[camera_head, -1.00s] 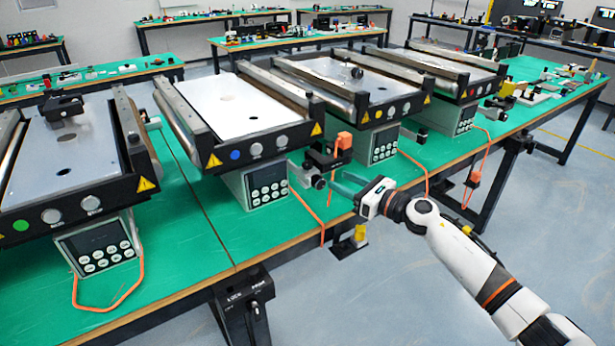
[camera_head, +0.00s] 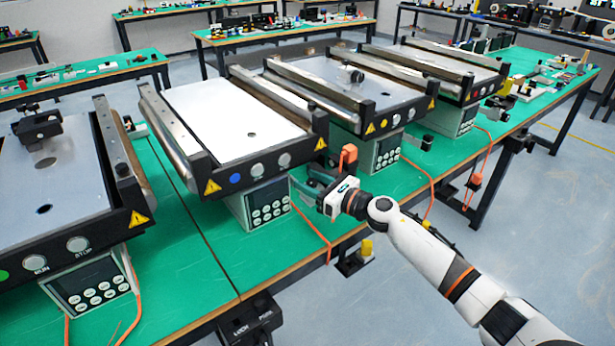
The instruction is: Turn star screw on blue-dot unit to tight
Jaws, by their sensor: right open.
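The blue-dot unit (camera_head: 225,122) is a mini conveyor with a white top, a blue dot (camera_head: 235,178) on its front rail and a keypad box (camera_head: 265,206) below. In the earlier frame a dark clamp with a round knob sits right of this box; now my gripper largely covers that spot, and I cannot make out the star screw. My right gripper (camera_head: 303,183) reaches in from the right, its greenish fingers open beside the box. Whether they touch or surround the screw is unclear. My left gripper is out of view.
A green-dot unit (camera_head: 62,175) stands at left and a yellow-dot unit (camera_head: 325,75) at right, with another beyond it. An orange block (camera_head: 348,155) stands behind my gripper. An orange cable (camera_head: 318,232) hangs over the table's front edge. Green tabletop (camera_head: 175,245) is bare between the units.

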